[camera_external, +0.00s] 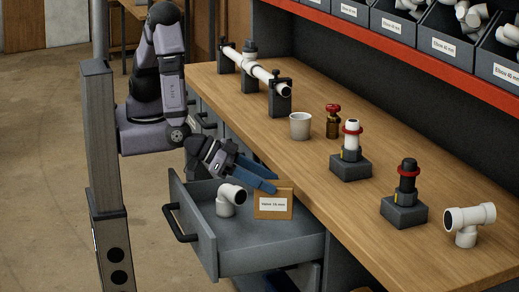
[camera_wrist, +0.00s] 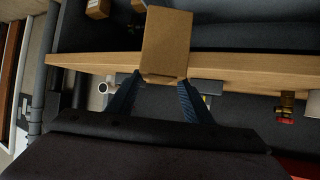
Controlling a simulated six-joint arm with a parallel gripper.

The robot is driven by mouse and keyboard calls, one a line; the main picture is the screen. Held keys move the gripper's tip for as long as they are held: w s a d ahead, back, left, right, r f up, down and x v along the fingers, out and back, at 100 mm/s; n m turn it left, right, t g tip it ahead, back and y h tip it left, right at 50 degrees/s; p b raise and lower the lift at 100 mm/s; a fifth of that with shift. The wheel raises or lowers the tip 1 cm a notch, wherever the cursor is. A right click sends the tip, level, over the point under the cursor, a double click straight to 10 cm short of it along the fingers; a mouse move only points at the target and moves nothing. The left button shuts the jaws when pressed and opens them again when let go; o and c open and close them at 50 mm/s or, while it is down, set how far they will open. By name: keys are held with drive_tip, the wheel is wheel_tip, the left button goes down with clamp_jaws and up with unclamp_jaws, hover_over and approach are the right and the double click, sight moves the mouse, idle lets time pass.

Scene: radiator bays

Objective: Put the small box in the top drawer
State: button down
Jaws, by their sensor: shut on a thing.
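The small box (camera_external: 273,204) is brown cardboard with a white label. It is between the blue fingers of my gripper (camera_external: 268,181), which is shut on it. In the wrist view the box (camera_wrist: 166,40) stands out past the two fingertips (camera_wrist: 160,78). The top drawer (camera_external: 258,255) is grey and pulled open below the bench. The box is over or inside the right part of the drawer. I cannot tell whether its bottom touches the drawer floor.
A white elbow fitting (camera_external: 231,199) is in the drawer, left of the box. The bench edge (camera_external: 330,225) runs close to the right of the box. On the bench stand a white cup (camera_external: 300,126), a red-handled valve (camera_external: 333,122) and pipe fittings on dark stands.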

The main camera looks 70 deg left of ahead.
drive_tip(key=s+a+f+n+t+y+b, duration=0.1)
drive_tip(key=a+f+n+y+b, duration=0.15)
drive_tip(key=a, duration=0.55)
wheel_tip(320, 180, down, 10)
drive_tip(key=shift+s+d, duration=0.2)
idle(0.6)
drive_tip(key=shift+n+y, duration=0.25)
drive_tip(key=shift+f, duration=0.2)
drive_tip(key=c, duration=0.9)
unclamp_jaws()
